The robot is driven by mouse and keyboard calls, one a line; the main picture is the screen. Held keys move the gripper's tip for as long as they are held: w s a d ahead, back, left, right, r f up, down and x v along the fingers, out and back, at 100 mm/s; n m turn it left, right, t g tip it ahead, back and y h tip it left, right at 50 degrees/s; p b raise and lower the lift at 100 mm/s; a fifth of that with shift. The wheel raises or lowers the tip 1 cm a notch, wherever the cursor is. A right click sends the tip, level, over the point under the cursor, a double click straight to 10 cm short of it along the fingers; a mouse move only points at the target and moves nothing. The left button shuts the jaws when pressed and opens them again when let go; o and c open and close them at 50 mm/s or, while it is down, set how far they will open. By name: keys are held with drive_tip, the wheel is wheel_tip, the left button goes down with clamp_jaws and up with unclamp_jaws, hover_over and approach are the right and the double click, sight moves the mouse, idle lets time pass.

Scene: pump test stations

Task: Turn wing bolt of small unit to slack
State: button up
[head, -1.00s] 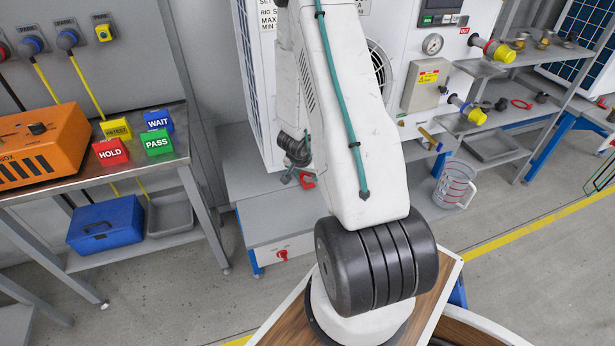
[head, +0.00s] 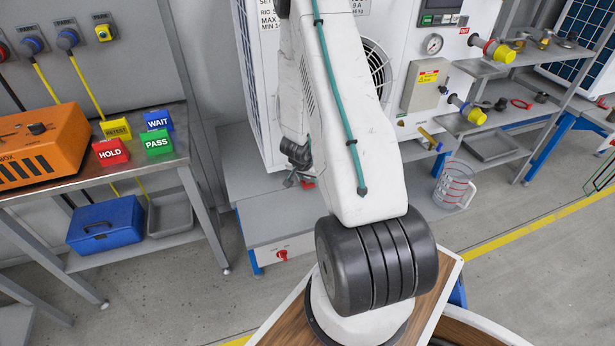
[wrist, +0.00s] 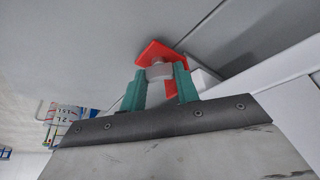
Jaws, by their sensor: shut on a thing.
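A red wing bolt (wrist: 160,52) with a pale grey stem shows in the wrist view, against a grey surface. My gripper (wrist: 160,76) has its two teal fingers on either side of the grey stem, shut on the bolt. In the head view my gripper (head: 301,180) is small and partly hidden by my arm, above the grey bench. A bit of red (head: 308,185) shows beside it. The bolt's exact angle and the small unit's outline are hard to tell.
A large white unit (head: 395,75) with a fan grille stands behind my arm. A grey bench (head: 255,185) lies below the gripper, with a red switch (head: 281,255) on its front. A measuring jug (head: 455,185) stands to the right. A side table (head: 100,172) is at left.

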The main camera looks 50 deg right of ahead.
drive_tip(key=shift+s+n+t+y, duration=0.1)
drive_tip(key=shift+n+t+y, duration=0.3)
drive_tip(key=shift+n, duration=1.05)
drive_tip(key=shift+s+n+t+y, duration=0.1)
drive_tip(key=shift+n+t+y, duration=0.3)
drive_tip(key=shift+n, duration=1.05)
drive_tip(key=o, duration=1)
drive_tip(key=shift+r, duration=0.1)
drive_tip(key=v, duration=0.7)
drive_tip(key=shift+s+a+r, duration=0.1)
drive_tip(key=shift+s+r, duration=0.1)
drive_tip(key=shift+s, duration=0.05)
